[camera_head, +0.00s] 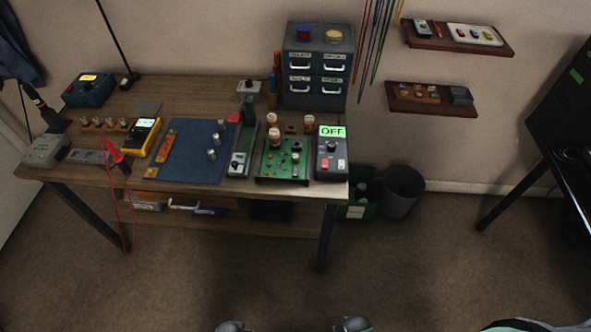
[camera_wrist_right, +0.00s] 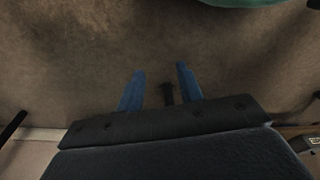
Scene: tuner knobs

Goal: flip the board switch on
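A green circuit board (camera_head: 283,172) lies near the front right of the workbench. It carries small parts and tall orange-and-white cylinders; its switch is too small to make out. Right of it stands a grey box (camera_head: 330,160) whose lit green display reads OFF, with a dark knob, a red button and a pale button below. My right gripper (camera_wrist_right: 160,68) shows in the right wrist view with its two blue fingers apart and nothing between them, over bare carpet. It is away from the board. My left gripper is not recognisable in either view.
The workbench (camera_head: 200,88) also holds a blue mat (camera_head: 190,165), a yellow meter (camera_head: 142,137) and a drawer cabinet (camera_head: 318,70). A bin (camera_head: 403,190) and a green crate (camera_head: 358,208) stand on the floor at its right. The carpet in front is clear.

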